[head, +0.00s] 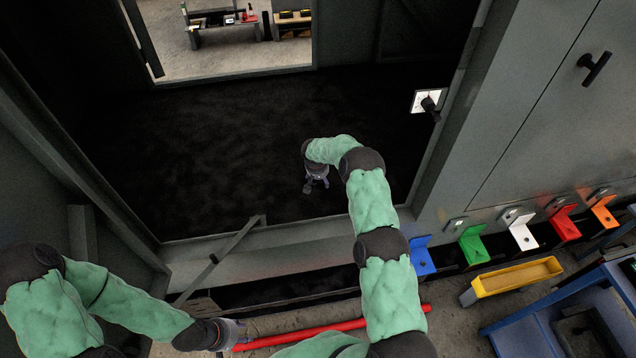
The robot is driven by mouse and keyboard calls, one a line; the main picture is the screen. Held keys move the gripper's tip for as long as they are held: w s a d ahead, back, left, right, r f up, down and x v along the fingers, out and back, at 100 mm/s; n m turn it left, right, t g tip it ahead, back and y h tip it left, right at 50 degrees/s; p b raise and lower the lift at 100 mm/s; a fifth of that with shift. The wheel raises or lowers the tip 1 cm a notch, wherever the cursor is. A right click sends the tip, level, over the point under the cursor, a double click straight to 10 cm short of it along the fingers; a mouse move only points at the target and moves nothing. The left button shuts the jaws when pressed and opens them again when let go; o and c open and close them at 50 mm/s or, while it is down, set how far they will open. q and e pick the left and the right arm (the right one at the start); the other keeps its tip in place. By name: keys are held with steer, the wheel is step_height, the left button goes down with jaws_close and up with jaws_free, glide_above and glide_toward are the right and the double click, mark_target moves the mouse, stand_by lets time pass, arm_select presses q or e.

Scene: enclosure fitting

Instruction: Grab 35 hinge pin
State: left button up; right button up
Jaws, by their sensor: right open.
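I cannot make out a hinge pin or a number 35 in the head view. My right gripper (316,186) is open. It points down over the dark floor inside the enclosure, and I see nothing between its fingers. My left gripper (240,336) is low at the bottom, beside the left end of a red bar (300,337) on the ground. Its fingers are too small and dark to tell open from shut, or whether they touch the bar.
Blue (421,258), green (473,245), white (521,232), red (565,224) and orange (603,213) brackets line the right wall's foot. A yellow tray (468,297) and blue cart (520,325) stand nearby. A grey strut (228,246) crosses the front sill. The enclosure floor (200,150) is clear.

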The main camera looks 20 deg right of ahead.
steer(key=c, duration=1.2)
steer(key=shift+r, duration=0.15)
